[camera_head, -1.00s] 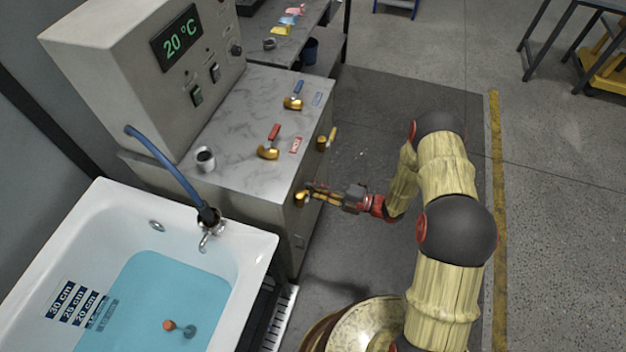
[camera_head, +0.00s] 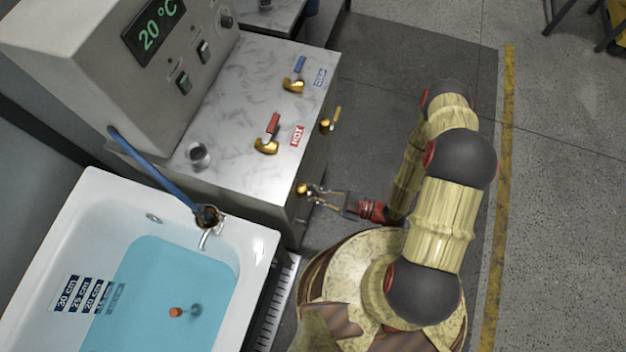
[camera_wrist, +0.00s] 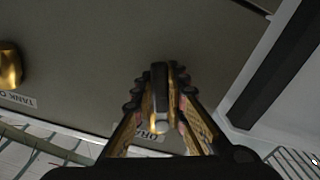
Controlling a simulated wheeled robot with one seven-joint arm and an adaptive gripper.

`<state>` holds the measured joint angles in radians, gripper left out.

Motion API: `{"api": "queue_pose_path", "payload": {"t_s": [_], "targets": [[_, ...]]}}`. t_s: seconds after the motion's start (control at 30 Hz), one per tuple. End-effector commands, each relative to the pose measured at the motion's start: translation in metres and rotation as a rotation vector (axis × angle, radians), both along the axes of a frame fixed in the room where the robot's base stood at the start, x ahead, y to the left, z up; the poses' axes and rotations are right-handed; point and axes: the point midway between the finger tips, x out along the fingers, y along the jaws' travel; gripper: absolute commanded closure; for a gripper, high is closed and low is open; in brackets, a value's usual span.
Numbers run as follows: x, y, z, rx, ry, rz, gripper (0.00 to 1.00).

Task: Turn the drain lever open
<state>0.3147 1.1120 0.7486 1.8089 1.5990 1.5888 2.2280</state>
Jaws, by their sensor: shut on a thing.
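The brass drain lever (camera_head: 302,189) sits on the front face of the grey cabinet, low and close to the tub's corner. My gripper (camera_head: 320,195) reaches it from the right in the head view. In the wrist view my gripper (camera_wrist: 160,90) has its fingers on both sides of a dark, narrow handle with a brass-coloured end (camera_wrist: 160,127), and it is shut on it. The fingers hide part of the handle and of a white label behind it, so I cannot read the lever's angle well.
The tub (camera_head: 262,245) holds blue water and a floating orange plug-like piece (camera_head: 176,312). Another brass valve (camera_head: 328,124) is on the cabinet front, farther back. Red (camera_head: 270,132) and blue (camera_head: 298,72) handled taps stand on the top. Floor to the right is clear.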

Motion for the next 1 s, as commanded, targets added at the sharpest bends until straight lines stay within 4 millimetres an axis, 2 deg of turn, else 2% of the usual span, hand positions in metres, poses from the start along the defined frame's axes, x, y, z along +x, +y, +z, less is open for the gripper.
{"api": "queue_pose_path", "payload": {"t_s": [0.2,0.5,1.0], "targets": [[-0.009,0.004,-0.005,0.058,0.166,-0.001,1.0],[-0.018,0.007,-0.006,0.113,0.319,-0.001,1.0],[-0.022,0.008,-0.006,0.134,0.381,-0.001,1.0]]}}
